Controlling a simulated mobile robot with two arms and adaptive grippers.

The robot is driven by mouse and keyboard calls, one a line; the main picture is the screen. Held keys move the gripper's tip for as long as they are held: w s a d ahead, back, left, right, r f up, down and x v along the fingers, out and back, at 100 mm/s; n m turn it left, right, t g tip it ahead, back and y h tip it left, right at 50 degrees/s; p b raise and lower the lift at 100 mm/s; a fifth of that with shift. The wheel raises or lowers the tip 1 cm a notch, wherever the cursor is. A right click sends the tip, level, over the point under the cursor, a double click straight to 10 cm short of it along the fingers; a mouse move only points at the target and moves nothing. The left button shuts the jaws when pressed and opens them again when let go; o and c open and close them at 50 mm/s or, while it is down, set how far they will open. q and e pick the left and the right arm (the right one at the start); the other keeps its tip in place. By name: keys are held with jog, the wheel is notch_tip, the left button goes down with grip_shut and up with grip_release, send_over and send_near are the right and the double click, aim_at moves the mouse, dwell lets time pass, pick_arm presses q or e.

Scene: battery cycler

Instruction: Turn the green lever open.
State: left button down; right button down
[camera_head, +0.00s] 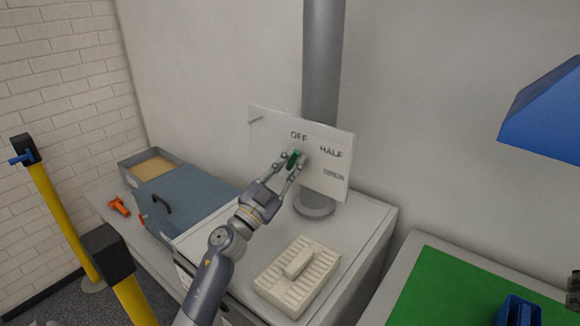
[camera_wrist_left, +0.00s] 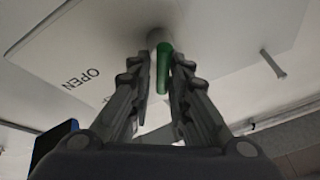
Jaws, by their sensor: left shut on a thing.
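The green lever (camera_head: 293,159) sits on a white upright panel (camera_head: 265,127) marked OFF, HALF and OPEN. Its upper end is near the OFF marking, and OPEN is lower on the right. My left gripper (camera_head: 292,164) is at the lever with its fingers on both sides, shut on it. In the left wrist view the green lever (camera_wrist_left: 163,68) runs between the two fingers (camera_wrist_left: 160,85).
A grey pole (camera_head: 322,60) stands behind the panel. A cream ribbed block (camera_head: 297,275) lies on the white counter (camera_head: 352,248) in front. A blue-grey lidded box (camera_head: 190,200) and an orange tool (camera_head: 119,206) are left. A green mat (camera_head: 440,285) lies right.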

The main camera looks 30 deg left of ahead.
pick_arm(q)
jog(key=m+g+h, duration=0.1)
jog(key=m+h, duration=0.1)
jog(key=m, duration=0.2)
jog(key=m+g+h, duration=0.1)
jog(key=m+h, duration=0.1)
jog(key=m, duration=0.2)
jog(key=f+m+g+h, duration=0.1)
jog(key=m+h, duration=0.1)
jog(key=m, duration=0.3)
jog(key=shift+d+b, duration=0.25)
jog(key=shift+b, duration=0.15)
jog(key=shift+f+m+g+h, duration=0.2)
jog(key=shift+m+g, duration=0.25)
jog(key=shift+m, duration=0.5)
jog(key=shift+f+m+g+h, duration=0.15)
jog(key=shift+m+g, duration=0.3)
jog(key=shift+m, duration=0.5)
jog(key=shift+r, duration=0.1)
jog(key=c, duration=1.7)
grip_release()
jog(key=shift+o, duration=0.2)
